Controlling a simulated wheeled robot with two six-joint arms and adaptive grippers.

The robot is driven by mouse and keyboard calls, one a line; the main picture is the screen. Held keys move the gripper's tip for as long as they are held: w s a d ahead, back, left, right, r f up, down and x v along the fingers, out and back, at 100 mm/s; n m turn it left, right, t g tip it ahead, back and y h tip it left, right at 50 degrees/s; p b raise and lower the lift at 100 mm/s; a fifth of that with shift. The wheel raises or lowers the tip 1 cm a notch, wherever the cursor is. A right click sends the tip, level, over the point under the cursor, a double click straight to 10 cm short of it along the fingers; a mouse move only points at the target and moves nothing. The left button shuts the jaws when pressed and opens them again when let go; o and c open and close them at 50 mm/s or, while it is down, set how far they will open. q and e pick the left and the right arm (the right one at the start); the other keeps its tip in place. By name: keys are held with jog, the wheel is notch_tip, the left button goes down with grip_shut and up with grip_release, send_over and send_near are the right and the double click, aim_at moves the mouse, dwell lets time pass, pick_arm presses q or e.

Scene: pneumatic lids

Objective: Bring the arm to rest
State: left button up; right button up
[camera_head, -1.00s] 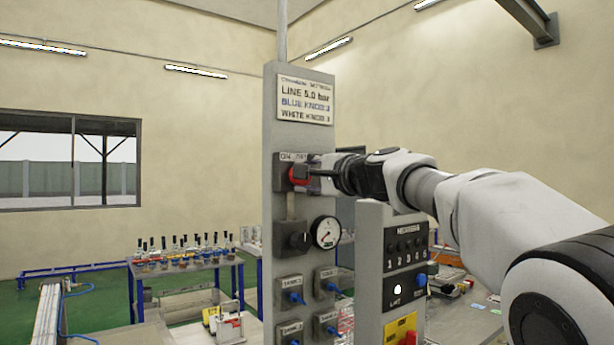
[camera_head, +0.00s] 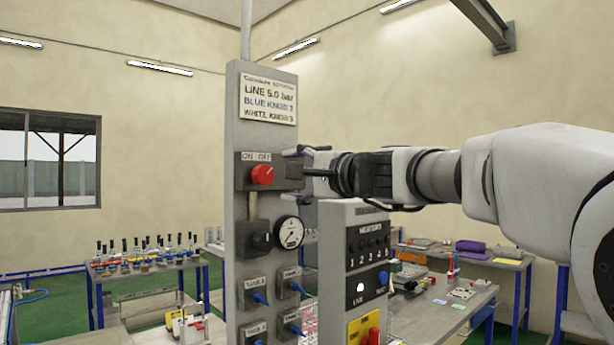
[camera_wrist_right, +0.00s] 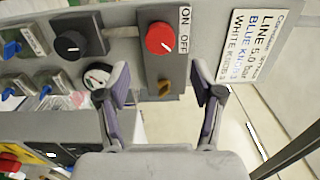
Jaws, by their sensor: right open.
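My right arm comes in from the right in the head view. Its gripper (camera_head: 300,163) is beside the red rotary knob (camera_head: 262,175) on the grey panel post (camera_head: 246,95). In the right wrist view the two fingers of the gripper (camera_wrist_right: 163,85) are spread apart with nothing held between them. The red knob (camera_wrist_right: 160,38) lies beyond the fingertips, by the ON/OFF label, clear of both fingers. My left gripper is not in view.
A dial gauge (camera_head: 289,232), a black knob (camera_head: 262,240) and several blue valve knobs sit below on the post. A grey heater box (camera_head: 352,215) stands close under my right arm. Benches with bottles (camera_head: 150,255) and trays stand behind.

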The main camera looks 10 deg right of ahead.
jog(key=v, duration=0.4)
jog(key=shift+s, duration=0.1)
